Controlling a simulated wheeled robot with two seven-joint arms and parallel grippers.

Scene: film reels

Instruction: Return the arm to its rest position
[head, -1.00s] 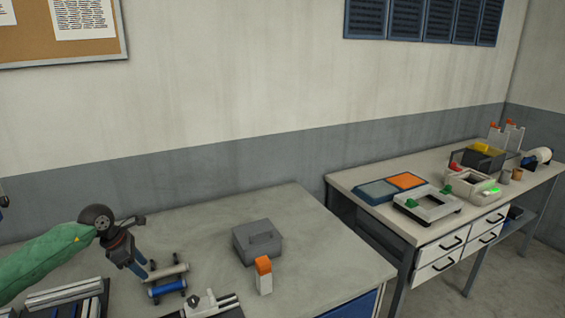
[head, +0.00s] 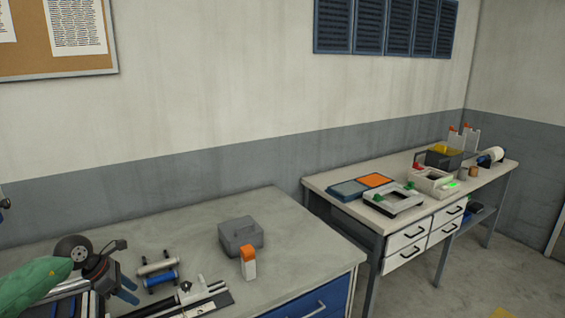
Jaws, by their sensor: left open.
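My left arm, in a green sleeve, comes in from the lower left in the head view. My left gripper (head: 130,290) is open, with dark blue fingers pointing down and to the right. It hangs over the near left part of the grey bench (head: 285,215), left of a small rack with a white and a blue roller (head: 160,277). Nothing shows between its fingers. My right gripper is not in view.
A grey lidded box (head: 240,234) and an orange-capped white container (head: 248,263) stand mid-bench. A rail-like device (head: 190,298) lies at the front. A second table (head: 330,180) at right holds trays and frames. The bench's back right is clear.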

